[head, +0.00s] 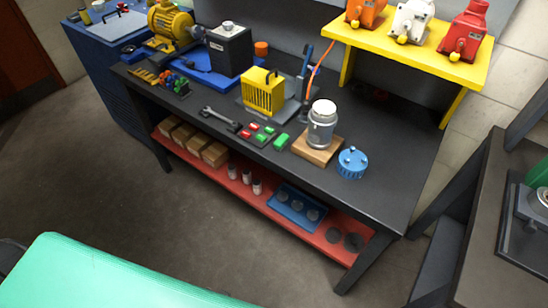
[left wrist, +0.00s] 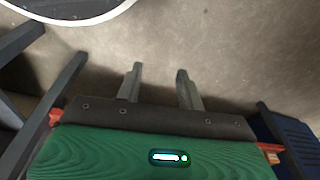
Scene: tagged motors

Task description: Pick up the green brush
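A small green block-like thing (head: 281,141) lies on the dark workbench, just right of a tray of small red and green pieces (head: 258,134). It is too small to tell if this is the green brush. My left gripper (left wrist: 160,84) shows in the left wrist view with its two fingers apart and nothing between them. Bare floor is behind it. Neither gripper shows in the head view, and my right gripper is in no view.
The workbench (head: 395,150) also bears a wrench (head: 220,118), a yellow caged unit (head: 263,92), a grey canister (head: 321,125) on a wooden block and a blue round part (head: 352,162). A yellow shelf (head: 428,52) with motors stands behind. Open floor (head: 110,190) lies in front.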

